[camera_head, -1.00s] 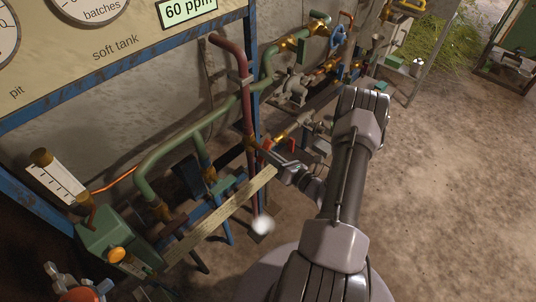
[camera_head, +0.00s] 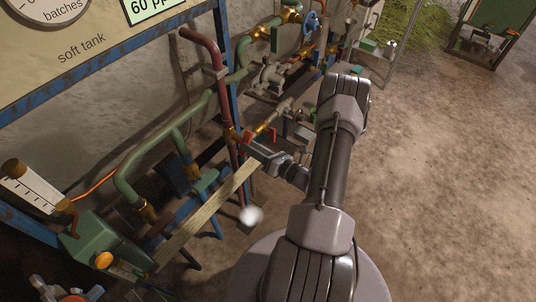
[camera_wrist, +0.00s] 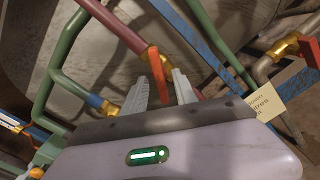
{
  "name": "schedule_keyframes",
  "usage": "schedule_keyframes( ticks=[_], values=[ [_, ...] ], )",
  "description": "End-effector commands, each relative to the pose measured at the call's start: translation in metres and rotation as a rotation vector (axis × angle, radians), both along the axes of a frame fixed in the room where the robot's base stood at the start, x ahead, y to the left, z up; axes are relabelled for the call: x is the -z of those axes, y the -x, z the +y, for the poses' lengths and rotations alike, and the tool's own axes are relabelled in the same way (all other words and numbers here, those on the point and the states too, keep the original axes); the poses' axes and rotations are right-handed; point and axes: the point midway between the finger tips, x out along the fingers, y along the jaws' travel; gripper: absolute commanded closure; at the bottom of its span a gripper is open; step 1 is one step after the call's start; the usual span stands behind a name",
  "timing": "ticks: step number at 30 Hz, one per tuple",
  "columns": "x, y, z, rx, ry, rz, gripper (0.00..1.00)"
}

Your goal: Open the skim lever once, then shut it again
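A red-orange lever handle (camera_wrist: 158,75) stands out from the dark red pipe (camera_wrist: 112,20) in the wrist view. My gripper (camera_wrist: 160,88) is open, with one finger on each side of this handle. A gap shows on both sides, so the fingers do not look closed on it. In the head view the red handle (camera_head: 248,137) shows at the tip of my gripper (camera_head: 256,148), beside the upright dark red pipe (camera_head: 222,90). No label that I can read names this lever as the skim lever.
A second red handle (camera_wrist: 310,52) sits on a brass valve (camera_wrist: 286,46) at the right of the wrist view, near a cream tag (camera_wrist: 264,104) with partly legible writing. Green pipes (camera_head: 165,135) and a wooden board (camera_head: 205,215) lie left of my arm. Open floor (camera_head: 440,190) is at right.

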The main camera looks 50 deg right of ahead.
Motion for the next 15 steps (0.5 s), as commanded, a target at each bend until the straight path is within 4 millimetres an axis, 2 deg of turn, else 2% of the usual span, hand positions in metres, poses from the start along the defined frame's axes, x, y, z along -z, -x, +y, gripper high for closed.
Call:
schedule_keyframes(
  ticks=[9, 12, 15],
  values=[
    [-0.004, 0.098, -0.009, 0.01, -0.003, 0.0, 0.66],
    [-0.004, 0.126, -0.011, 0.008, 0.0, -0.001, 0.66],
    [-0.002, 0.145, -0.012, 0.004, -0.001, -0.001, 0.66]
  ],
)
